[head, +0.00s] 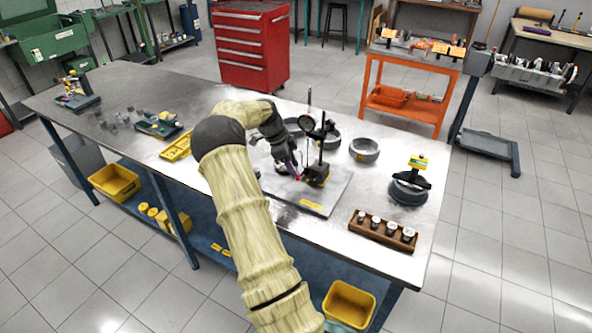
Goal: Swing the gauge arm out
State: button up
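A gauge stand with a dark upright post (323,145) and a block base (318,176) with yellow on it stands on a flat grey plate (325,203) on the metal workbench. A round black dial gauge (306,123) sits near the top of the stand, on its left side. My gripper (295,174) points down over the plate, just left of the stand's base. Whether it touches the stand or the gauge arm I cannot tell. A small red spot shows at its tips. The fingers are too small and dark to show whether they are open or shut.
A wooden rack (383,231) of small parts and a dark round piece with a yellow top (409,188) are at the right. A yellow tray (177,147) lies left.

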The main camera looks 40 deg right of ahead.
jog(key=shift+x, duration=1.6)
jog(key=shift+r, duration=0.1)
grip_shut()
